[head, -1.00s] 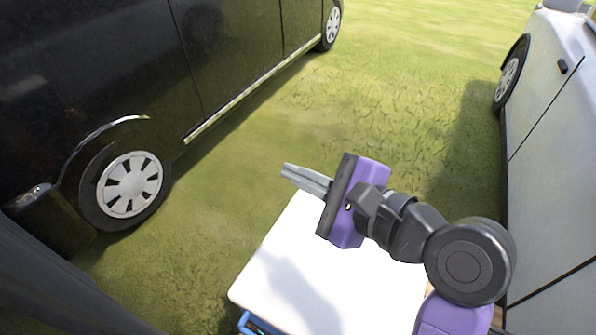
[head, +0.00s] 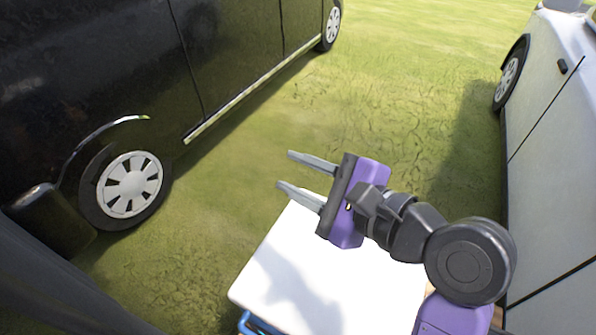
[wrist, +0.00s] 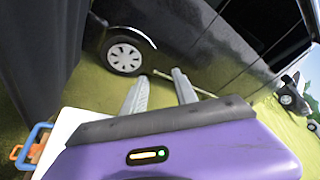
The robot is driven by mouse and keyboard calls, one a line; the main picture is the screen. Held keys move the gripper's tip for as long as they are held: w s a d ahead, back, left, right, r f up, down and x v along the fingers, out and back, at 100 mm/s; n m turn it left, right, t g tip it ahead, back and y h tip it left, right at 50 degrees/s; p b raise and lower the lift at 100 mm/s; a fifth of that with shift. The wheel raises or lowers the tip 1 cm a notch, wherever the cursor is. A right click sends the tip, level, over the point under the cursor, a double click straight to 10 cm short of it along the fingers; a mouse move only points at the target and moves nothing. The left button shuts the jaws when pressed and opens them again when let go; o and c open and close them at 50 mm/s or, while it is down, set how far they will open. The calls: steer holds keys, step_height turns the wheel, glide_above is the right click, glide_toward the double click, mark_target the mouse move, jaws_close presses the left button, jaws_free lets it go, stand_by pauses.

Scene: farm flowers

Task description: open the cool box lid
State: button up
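The cool box has a white lid (head: 310,275), which lies shut and flat as far as I can see. A strip of its blue body (head: 250,325) shows below the lid's front left edge. In the wrist view the white lid (wrist: 72,122) is at the lower left, with a blue handle part (wrist: 35,138) and an orange piece (wrist: 17,153) beside it. My gripper (head: 302,177) is open and empty above the lid's far edge, its fingers pointing left. The fingers also show in the wrist view (wrist: 160,92). My arm hides the lid's right part.
A black van (head: 120,80) stands on the left and a white vehicle (head: 560,150) on the right. Grass (head: 350,110) lies between them, clear beyond the box. A dark surface (head: 50,290) fills the lower left corner.

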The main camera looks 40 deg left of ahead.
steer(key=v, duration=0.7)
steer(key=shift+d+p, duration=0.4)
steer(key=shift+r, duration=0.1)
